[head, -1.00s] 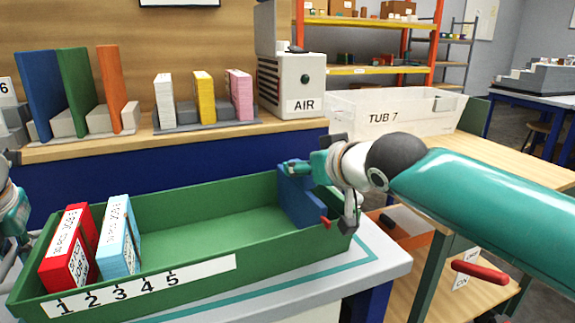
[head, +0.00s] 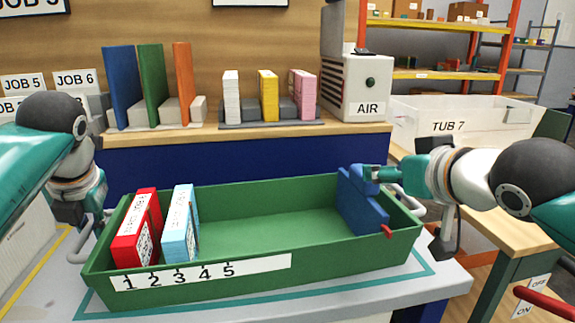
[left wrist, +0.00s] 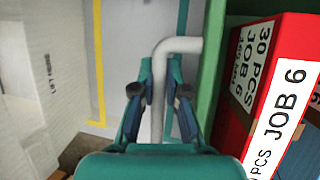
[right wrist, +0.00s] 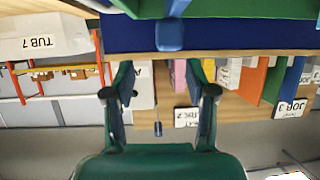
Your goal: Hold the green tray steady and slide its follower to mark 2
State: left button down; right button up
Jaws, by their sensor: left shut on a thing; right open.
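The green tray (head: 275,277) sits on the grey table with a label strip (head: 200,272) numbered 1 to 5 on its front wall. The blue follower (head: 360,203) stands upright across the tray's right part, far right of the number 5. A red box (head: 137,232) and a light blue box (head: 181,225) lean in the tray's left end. My left gripper (left wrist: 160,95) is shut on the tray's grey left handle (left wrist: 172,52). My right gripper (right wrist: 160,100) is open and empty, just right of the follower's upper part in the head view; contact is not clear.
Behind the tray a wooden shelf holds folders, small boxes and the AIR unit (head: 357,85). TUB 7 (head: 460,125) stands at the back right. The tray floor between the light blue box and the follower is clear.

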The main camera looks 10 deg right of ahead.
aim_at(361, 203)
jog(key=v, duration=0.6)
jog(key=shift+s, duration=0.25)
jog(key=shift+w+a, duration=0.1)
dwell(0.5)
jog(key=x, duration=1.3)
jog(key=shift+a+f, duration=0.4)
jog(key=shift+f, duration=0.05)
grip_shut()
